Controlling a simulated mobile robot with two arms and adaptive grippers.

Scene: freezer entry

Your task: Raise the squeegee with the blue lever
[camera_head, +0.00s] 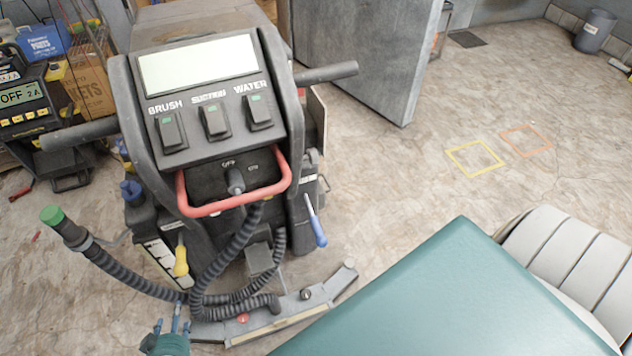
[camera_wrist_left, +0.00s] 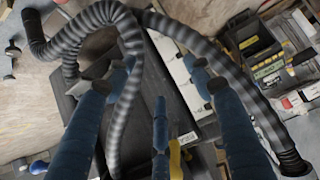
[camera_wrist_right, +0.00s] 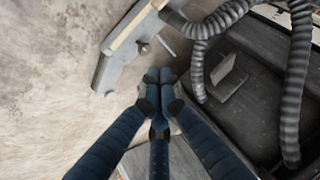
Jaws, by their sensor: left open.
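The scrubber machine's blue lever (camera_head: 317,232) hangs from its right side in the head view, pointing down and slightly right. The squeegee (camera_head: 275,315) is the long grey bar low behind the machine, close to the floor; part of it also shows in the right wrist view (camera_wrist_right: 125,50). My left gripper (camera_head: 168,342) is at the bottom edge of the head view, near the squeegee's left end. In the left wrist view its blue fingers (camera_wrist_left: 150,75) are spread open, with hose and machine beyond. My right gripper (camera_wrist_right: 159,78) has its fingertips together, seemingly empty, and is hidden in the head view.
A yellow lever (camera_head: 181,262) hangs at the machine's left. Ribbed hoses (camera_head: 235,255) loop below the red handle (camera_head: 235,208). A large teal surface (camera_head: 440,300) covers the lower right. A charger (camera_head: 22,100) stands left.

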